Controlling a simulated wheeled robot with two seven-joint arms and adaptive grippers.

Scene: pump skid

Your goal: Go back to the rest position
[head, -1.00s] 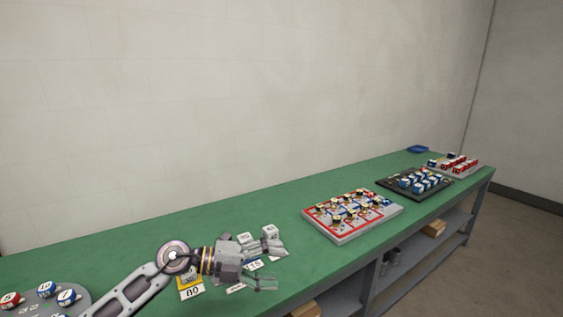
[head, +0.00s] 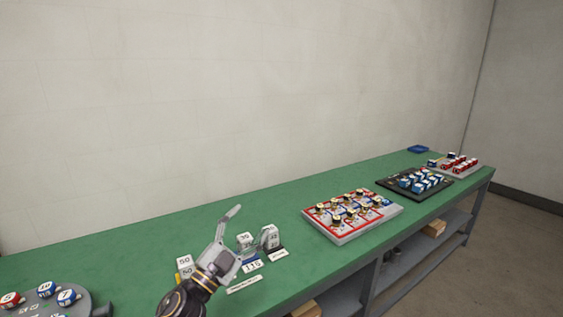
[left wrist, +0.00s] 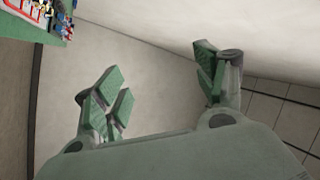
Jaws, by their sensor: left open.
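My left gripper (head: 222,245) is at the lower middle of the head view, over the front part of the green bench and pointing up and away. The left wrist view shows its two green-padded fingers (left wrist: 163,88) spread wide apart with nothing between them. Numbered blocks stand close around it: a yellow and white one (head: 184,268) to its left, a white one (head: 245,240) and a grey one (head: 270,238) to its right. In the head view the gripper appears near them, and I cannot tell its height above the bench. My right gripper is not in view.
The green bench (head: 150,240) runs along a pale wall. A round grey tray (head: 85,300) with red and blue pieces is at lower left. To the right are a red-edged board (head: 345,236), a black tray (head: 400,193), a tray of red pieces (head: 474,173) and a blue tray (head: 418,149).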

